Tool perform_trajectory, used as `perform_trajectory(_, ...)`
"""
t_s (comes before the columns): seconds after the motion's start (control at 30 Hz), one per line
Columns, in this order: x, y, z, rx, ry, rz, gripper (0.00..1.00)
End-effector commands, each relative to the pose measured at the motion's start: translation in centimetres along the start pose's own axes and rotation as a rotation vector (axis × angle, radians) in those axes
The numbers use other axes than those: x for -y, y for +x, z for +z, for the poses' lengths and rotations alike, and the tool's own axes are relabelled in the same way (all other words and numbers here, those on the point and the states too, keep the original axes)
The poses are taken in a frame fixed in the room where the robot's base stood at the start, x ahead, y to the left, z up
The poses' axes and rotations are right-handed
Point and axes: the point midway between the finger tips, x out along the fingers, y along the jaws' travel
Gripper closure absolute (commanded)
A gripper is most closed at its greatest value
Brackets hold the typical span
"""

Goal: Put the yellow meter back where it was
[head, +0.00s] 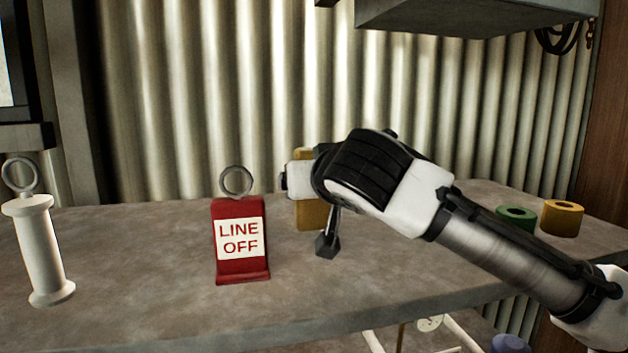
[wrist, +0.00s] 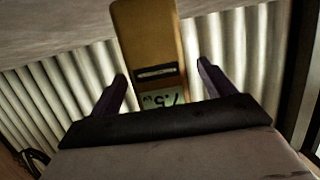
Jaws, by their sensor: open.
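The yellow meter (head: 311,215) stands upright on the grey bench, partly hidden behind my gripper in the head view. In the wrist view the meter (wrist: 148,40) lies between my two fingers, its small green display (wrist: 165,98) close to the palm edge. My gripper (head: 327,245) is open. In the wrist view the gripper (wrist: 164,80) has a finger on either side of the meter, with a visible gap on both sides.
A red "LINE OFF" block (head: 241,262) with a ring stands left of my gripper. A white spool-shaped post (head: 42,250) with a ring is at far left. Green (head: 516,217) and yellow (head: 563,218) rings lie at right, beyond my arm. A corrugated wall (head: 220,90) rises behind.

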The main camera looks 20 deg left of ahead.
Motion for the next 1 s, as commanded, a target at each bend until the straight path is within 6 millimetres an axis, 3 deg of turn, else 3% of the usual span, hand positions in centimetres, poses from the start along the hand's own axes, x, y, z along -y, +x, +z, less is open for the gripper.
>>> perform_trajectory(0.13, -0.04, 1.25, 0.03, 0.001, 0.001, 0.000, 0.18)
perform_trajectory(0.37, -0.05, 1.38, 0.14, 0.001, 0.001, 0.000, 0.18)
perform_trajectory(0.8, -0.04, 1.33, 0.10, 0.000, 0.001, -0.001, 0.76)
perform_trajectory(1.0, -0.03, 1.32, 0.06, 0.000, 0.001, -0.001, 0.76)
